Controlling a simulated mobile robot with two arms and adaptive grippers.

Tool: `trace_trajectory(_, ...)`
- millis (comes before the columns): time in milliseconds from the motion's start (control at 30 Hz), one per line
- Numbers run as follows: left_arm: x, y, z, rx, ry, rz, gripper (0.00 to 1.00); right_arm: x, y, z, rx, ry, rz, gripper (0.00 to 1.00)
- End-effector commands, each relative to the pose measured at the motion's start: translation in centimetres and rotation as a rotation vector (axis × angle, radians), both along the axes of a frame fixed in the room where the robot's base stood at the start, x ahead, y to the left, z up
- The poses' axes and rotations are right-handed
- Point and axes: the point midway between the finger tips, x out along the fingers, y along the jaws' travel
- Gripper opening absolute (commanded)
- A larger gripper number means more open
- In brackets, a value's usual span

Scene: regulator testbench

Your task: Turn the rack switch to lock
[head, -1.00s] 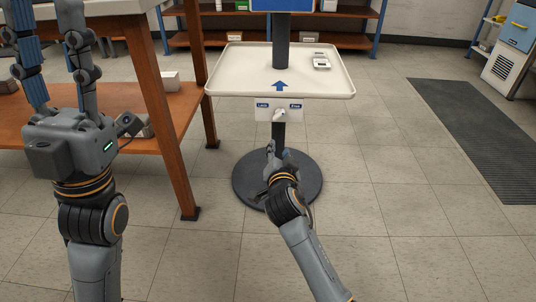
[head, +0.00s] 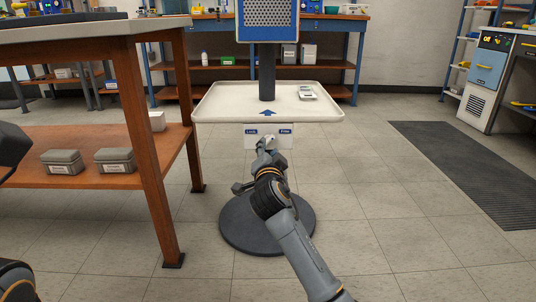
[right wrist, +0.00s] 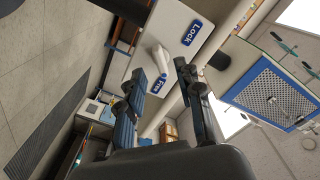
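The rack switch is a small white lever on a white plate (head: 256,142) under the front edge of the tray stand. The plate has a blue Lock label (head: 251,131) on the left and a blue Free label (head: 286,131) on the right. In the right wrist view the white lever (right wrist: 161,60) shows beside the Free label (right wrist: 160,82); the Lock label (right wrist: 192,33) is farther up. My right gripper (head: 264,147) is at the plate and partly hides it. In the wrist view its fingers (right wrist: 161,72) are apart, with the lever between them; contact is unclear.
The white tray (head: 215,108) above the switch holds a small grey device (head: 307,93). Its column stands on a round dark base (head: 236,226). A wooden workbench (head: 140,140) stands close on the left, with grey boxes (head: 62,161) on its shelf.

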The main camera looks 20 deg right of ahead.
Motion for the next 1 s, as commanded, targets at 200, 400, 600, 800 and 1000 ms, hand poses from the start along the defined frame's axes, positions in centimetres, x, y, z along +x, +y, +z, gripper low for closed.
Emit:
trace_trajectory(200,-0.2,0.0,-1.4,-0.001,-0.005,0.0,0.35,2.6,-0.7,-0.2,-0.002,0.001,0.0,0.35)
trace_trajectory(400,-0.2,0.0,-1.6,0.0,-0.005,0.001,0.35,3.2,-0.9,0.0,0.0,0.0,0.0,0.35)
trace_trajectory(600,-0.2,0.0,-1.5,0.0,-0.006,0.0,0.35,3.2,-0.9,0.0,0.0,0.001,0.001,0.35)
trace_trajectory(800,-0.2,0.0,-1.5,0.0,-0.006,0.0,0.35,3.2,-0.9,0.0,-0.001,0.001,0.001,0.0)
trace_trajectory(1000,-0.2,0.0,-1.5,0.0,-0.006,0.0,0.35,3.2,-0.9,0.0,-0.002,0.002,0.0,0.0)
